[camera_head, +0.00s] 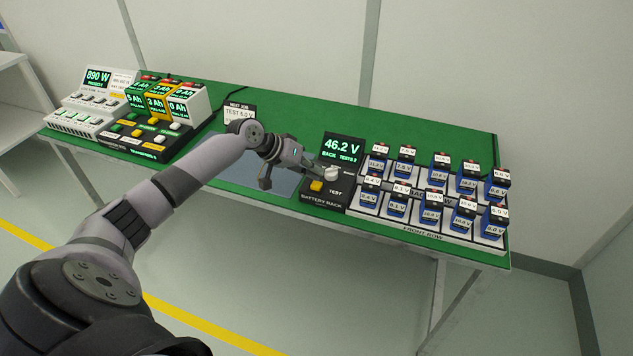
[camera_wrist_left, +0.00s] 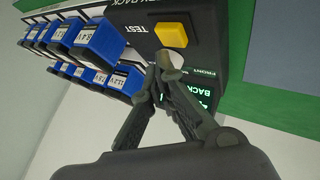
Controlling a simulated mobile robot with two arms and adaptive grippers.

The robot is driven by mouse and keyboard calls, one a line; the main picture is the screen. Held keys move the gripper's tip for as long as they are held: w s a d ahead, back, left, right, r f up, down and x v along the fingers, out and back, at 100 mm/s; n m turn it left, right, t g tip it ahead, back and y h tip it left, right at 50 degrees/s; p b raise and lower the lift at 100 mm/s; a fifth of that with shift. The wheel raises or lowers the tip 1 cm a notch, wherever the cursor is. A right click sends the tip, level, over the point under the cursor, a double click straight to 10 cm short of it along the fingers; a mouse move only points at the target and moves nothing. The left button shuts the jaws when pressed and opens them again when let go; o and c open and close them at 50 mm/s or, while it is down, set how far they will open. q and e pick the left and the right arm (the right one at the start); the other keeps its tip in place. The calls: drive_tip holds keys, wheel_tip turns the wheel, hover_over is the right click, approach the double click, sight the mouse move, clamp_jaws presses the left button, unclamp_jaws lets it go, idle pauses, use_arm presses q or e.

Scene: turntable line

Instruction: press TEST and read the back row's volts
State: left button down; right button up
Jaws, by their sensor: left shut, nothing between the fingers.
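The battery rack's tester panel (camera_head: 322,199) has a green display (camera_head: 342,149) reading 46.2 V, BACK, TESTS 2. Its yellow TEST button (camera_head: 316,186) shows uncovered, also in the left wrist view (camera_wrist_left: 171,35). A pale selector knob (camera_head: 331,174) stands between button and display; in the left wrist view the knob (camera_wrist_left: 170,60) is at my fingertips. My left gripper (camera_head: 316,171) is shut and empty beside the knob; in the left wrist view its fingers (camera_wrist_left: 161,80) meet there. I cannot tell whether they touch it. My right gripper is not in view.
Blue batteries with voltage labels stand in a back row (camera_head: 438,172) and a front row (camera_head: 430,212). A NEXT JOB sign (camera_head: 240,112) reads TEST 6.0 V. Chargers (camera_head: 158,101) and a white 890 W unit (camera_head: 97,100) stand left on the green table (camera_head: 290,115).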

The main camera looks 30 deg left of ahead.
sight(315, 182)
use_arm(q)
wheel_tip(315, 182, up, 5)
drive_tip(key=p, duration=0.5)
idle(0.8)
